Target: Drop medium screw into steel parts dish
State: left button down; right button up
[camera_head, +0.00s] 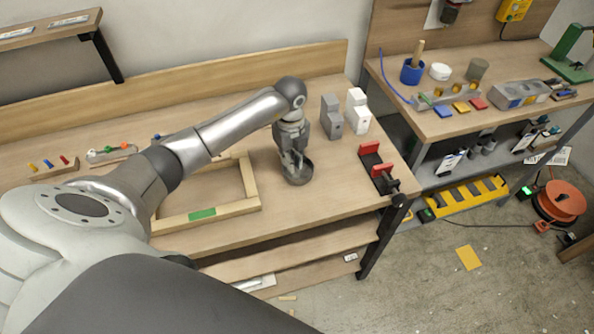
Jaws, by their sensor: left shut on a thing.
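My left gripper (294,161) points down at the small round steel parts dish (300,180) on the wooden workbench. Its fingertips are over the dish, in line with its opening. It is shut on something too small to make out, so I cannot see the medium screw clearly. How high the fingertips stand above the dish floor cannot be told. My right gripper is not in view.
A wooden frame (248,180) lies left of the dish. Grey (331,115) and white (357,110) blocks stand behind it to the right. A red-jawed vise (376,168) sits near the bench's right end. Bare bench lies in front of the dish.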

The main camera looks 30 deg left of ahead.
pick_arm(q)
jog(key=c, duration=1.4)
grip_release()
jog(key=shift+c, duration=0.2)
notch_tip(320, 180, up, 12)
